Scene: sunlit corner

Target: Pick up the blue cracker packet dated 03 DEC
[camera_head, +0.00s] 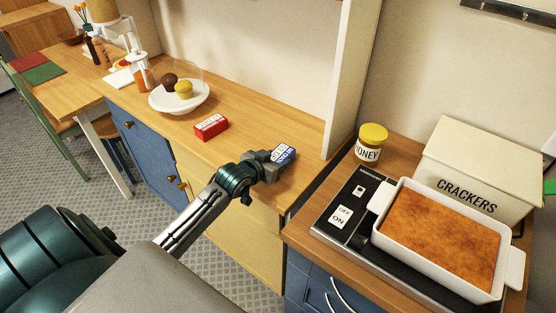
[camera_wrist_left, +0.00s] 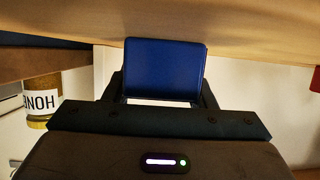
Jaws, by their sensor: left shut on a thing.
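The blue cracker packet (camera_head: 283,153) is at the tip of my left gripper (camera_head: 270,160) in the head view, above the right end of the wooden counter. Its white label faces up there, but the print is too small to read. In the left wrist view the blue packet (camera_wrist_left: 165,68) sits between the two fingers of my left gripper (camera_wrist_left: 162,90), which is shut on it. I cannot tell whether the packet touches the counter. A red packet (camera_head: 210,126) with a white label lies on the counter to the left. My right gripper is not in view.
To the right are a honey jar (camera_head: 371,143), a crackers box (camera_head: 480,165) and a white baking dish (camera_head: 440,235) on a black hob. A wall panel (camera_head: 352,80) rises beside the counter's right end.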

